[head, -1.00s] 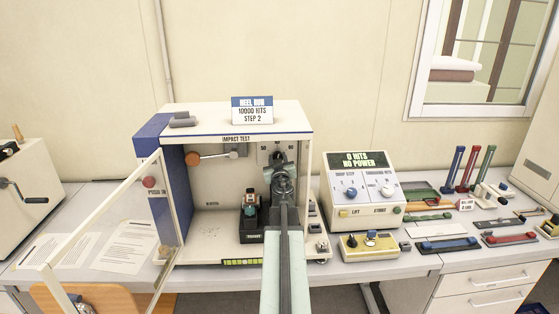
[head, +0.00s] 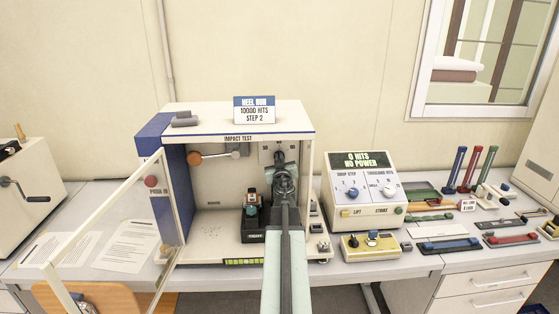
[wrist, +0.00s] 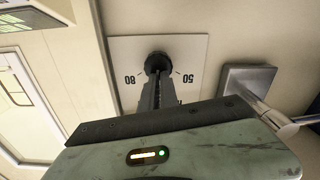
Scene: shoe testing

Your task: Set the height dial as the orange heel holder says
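The impact test machine (head: 224,139) stands in the middle with its clear door open to the left. A pale dial plate (wrist: 194,55) on its back wall shows 80 and 50 in the wrist view. The numbers appear upside down there. A dark round dial (wrist: 158,62) is at the plate's middle. My gripper (wrist: 157,78) points at the dial, with its tip at or against it. Its fingers look close together, but their grip on the dial is unclear. A dark holder (head: 250,222) with a small orange-red part stands left of my arm; I cannot read any setting on it.
A metal block (wrist: 247,88) is close beside my gripper. A control box (head: 363,190) reads 0 hits, no power. A yellow box (head: 369,246) stands before it.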

